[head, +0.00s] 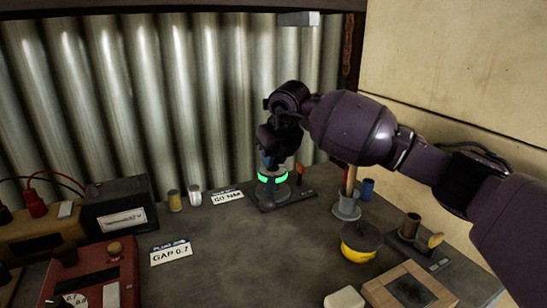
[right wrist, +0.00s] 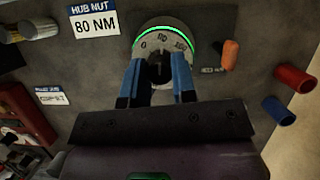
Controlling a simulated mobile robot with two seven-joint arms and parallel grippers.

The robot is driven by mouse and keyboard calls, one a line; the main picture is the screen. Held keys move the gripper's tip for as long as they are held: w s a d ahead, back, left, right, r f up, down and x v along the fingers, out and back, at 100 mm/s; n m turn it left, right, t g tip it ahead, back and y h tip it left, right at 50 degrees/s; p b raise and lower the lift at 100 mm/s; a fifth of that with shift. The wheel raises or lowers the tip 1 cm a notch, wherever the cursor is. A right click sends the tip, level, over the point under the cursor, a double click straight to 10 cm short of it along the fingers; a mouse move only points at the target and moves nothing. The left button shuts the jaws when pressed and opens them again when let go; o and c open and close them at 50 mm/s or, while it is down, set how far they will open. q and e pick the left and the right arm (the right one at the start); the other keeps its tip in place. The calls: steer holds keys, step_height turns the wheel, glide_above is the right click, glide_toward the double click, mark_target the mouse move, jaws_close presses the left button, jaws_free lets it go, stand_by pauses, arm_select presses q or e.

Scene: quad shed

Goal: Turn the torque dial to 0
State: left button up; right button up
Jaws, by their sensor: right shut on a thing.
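The torque dial (head: 273,193) stands on the bench near the corrugated wall, with a lit green ring. In the right wrist view the dial face (right wrist: 163,38) shows a 0 at left, an 80 near the top and a larger number at right. My right gripper (right wrist: 158,68) has its blue fingers on either side of the dial's dark knob (right wrist: 158,72), shut on it. In the head view the right gripper (head: 268,160) points down onto the dial. The knob's pointer is mostly hidden, so its setting cannot be told. My left gripper is not in view.
A "HUB NUT 80 NM" card (right wrist: 95,22) lies beside the dial. An orange handle (right wrist: 230,54) is close on the other side. A black box (head: 120,207) and a red device (head: 95,275) stand left; a yellow-black pot (head: 358,252) stands right. The middle bench is clear.

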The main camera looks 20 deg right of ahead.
steer(key=shift+n, duration=0.4)
steer(key=shift+n+g+y, duration=0.3)
steer(key=shift+n+y, duration=0.1)
steer(key=shift+n, duration=0.6)
steer(key=n+g+y, duration=0.1)
steer(key=n, duration=0.3)
steer(key=shift+d+f, duration=0.1)
steer(key=shift+f, duration=0.1)
steer(key=shift+n+g+y, duration=0.3)
steer(key=shift+n, duration=0.7)
steer(key=o, duration=0.9)
steer(key=shift+r, duration=0.1)
steer(key=shift+o, duration=0.2)
steer(key=shift+r, duration=0.1)
